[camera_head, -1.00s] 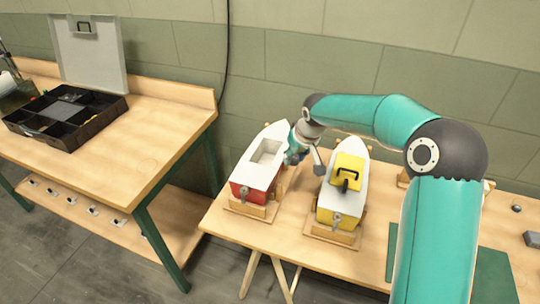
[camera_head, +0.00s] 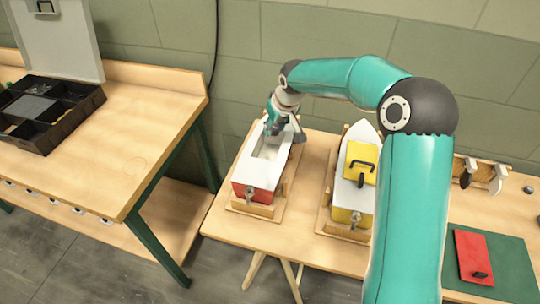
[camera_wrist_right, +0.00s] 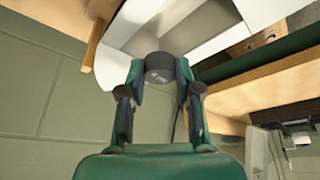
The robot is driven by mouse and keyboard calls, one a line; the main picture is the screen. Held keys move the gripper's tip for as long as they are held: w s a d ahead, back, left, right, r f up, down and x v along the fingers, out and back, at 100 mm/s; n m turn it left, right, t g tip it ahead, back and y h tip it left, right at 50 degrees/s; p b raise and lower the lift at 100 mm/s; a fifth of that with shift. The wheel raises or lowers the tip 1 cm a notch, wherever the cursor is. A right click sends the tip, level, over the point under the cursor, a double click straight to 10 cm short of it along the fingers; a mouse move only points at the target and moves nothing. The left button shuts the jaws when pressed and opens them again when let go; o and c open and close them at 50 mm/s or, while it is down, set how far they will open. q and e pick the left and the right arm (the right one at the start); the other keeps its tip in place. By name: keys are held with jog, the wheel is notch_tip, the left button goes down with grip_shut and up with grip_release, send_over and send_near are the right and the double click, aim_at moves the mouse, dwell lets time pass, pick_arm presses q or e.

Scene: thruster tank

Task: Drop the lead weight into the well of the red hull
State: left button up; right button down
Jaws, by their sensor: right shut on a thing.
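The red hull (camera_head: 256,190) stands in a wooden cradle on the table, its white deck facing up and an open rectangular well in it. My right gripper (camera_head: 272,130) is over the far part of the well in the head view. In the right wrist view my right gripper (camera_wrist_right: 158,75) is shut on the dark round lead weight (camera_wrist_right: 160,68), with the white deck and well opening (camera_wrist_right: 150,20) beyond it. The weight does not show clearly in the head view. My left gripper is not in view.
The yellow hull (camera_head: 350,205), with a yellow hatch (camera_head: 361,163), stands to the right. A red hatch (camera_head: 472,250) lies on a green mat (camera_head: 510,275). A black divided case (camera_head: 60,118) sits on the left bench. The wall is close behind.

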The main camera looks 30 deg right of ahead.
notch_tip(320, 180, down, 3)
jog(key=shift+w+r+b, duration=0.1)
jog(key=shift+r+b, duration=0.1)
jog(key=shift+b, duration=0.35)
jog(key=shift+f+b, duration=0.3)
jog(key=shift+f, duration=0.1)
jog(key=c, duration=0.7)
grip_release()
jog(key=shift+r, duration=0.1)
jog(key=v, duration=1.1)
jog(key=shift+s+r, duration=0.2)
jog(key=shift+r, duration=0.15)
